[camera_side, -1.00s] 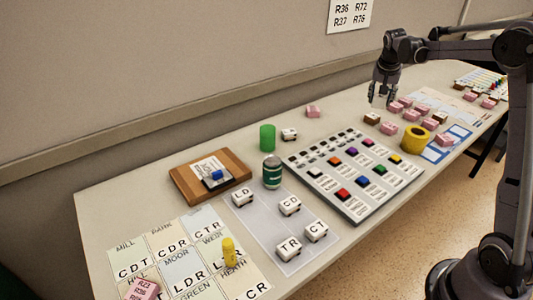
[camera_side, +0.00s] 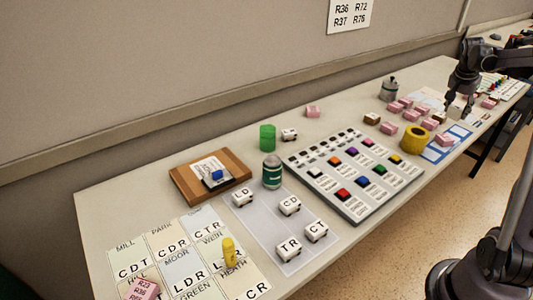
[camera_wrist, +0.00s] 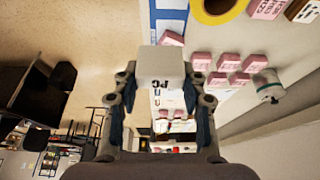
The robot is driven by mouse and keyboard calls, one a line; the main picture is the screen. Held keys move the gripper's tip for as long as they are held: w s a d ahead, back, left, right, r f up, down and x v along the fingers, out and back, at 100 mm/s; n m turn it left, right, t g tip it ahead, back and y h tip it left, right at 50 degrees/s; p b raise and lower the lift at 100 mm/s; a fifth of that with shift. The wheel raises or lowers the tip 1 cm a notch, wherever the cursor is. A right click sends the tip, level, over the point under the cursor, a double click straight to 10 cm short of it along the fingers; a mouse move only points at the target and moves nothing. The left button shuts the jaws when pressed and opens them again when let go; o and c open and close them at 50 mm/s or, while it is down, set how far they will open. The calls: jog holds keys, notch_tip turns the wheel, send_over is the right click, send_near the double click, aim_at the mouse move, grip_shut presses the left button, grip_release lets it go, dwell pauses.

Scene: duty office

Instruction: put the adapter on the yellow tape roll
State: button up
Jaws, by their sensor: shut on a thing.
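A white block, which I take as the adapter (camera_wrist: 160,66), is held between the two fingers of my gripper (camera_wrist: 160,92) in the wrist view. It has dark letters on its face. In the side view my gripper (camera_side: 459,103) is at the far right, above the table and to the right of the yellow tape roll (camera_side: 415,139), with the pale block (camera_side: 461,109) under it. The tape roll lies flat with its hole up and nothing on it. It also shows in the wrist view (camera_wrist: 205,14), cut by the top edge.
Several pink blocks (camera_side: 430,125) lie around the roll and below my gripper. A grey metal pot (camera_side: 388,91) stands behind them. A button panel (camera_side: 355,175) lies left of the roll. A blue and white sheet (camera_side: 440,152) is beside the roll, near the front edge.

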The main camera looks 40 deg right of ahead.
jog(key=w+f, duration=0.1)
jog(key=w, duration=0.2)
jog(key=w+f, duration=0.2)
jog(key=w+a+f, duration=0.1)
jog(key=w+f, duration=0.1)
jog(key=w, duration=0.1)
jog(key=shift+w+a+f, duration=0.1)
jog(key=shift+w+f, duration=0.05)
jog(key=shift+w, duration=0.2)
jog(key=shift+f, duration=1.95)
jog(key=shift+f, duration=0.15)
jog(key=o, duration=0.9)
jog(key=shift+o, duration=0.2)
